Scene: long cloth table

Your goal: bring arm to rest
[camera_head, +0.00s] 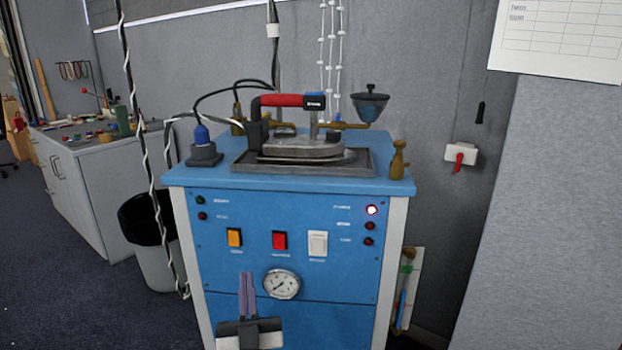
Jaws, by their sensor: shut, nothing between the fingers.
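My gripper (247,276) shows at the bottom of the view, left of centre, in front of the blue front panel of a cabinet. Its two fingers point up and lie together, shut with nothing between them. The blue cabinet (335,220) stands behind it. A round white gauge (282,284) shows just right of the fingertips. I cannot tell how far the fingers are from the panel. The rest of my arm is out of view.
A steam iron (300,145) with a red handle rests on a tray (250,164) on the cabinet top. A grey side cabinet (90,185) holds small items. Open carpet (60,290) lies at lower left.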

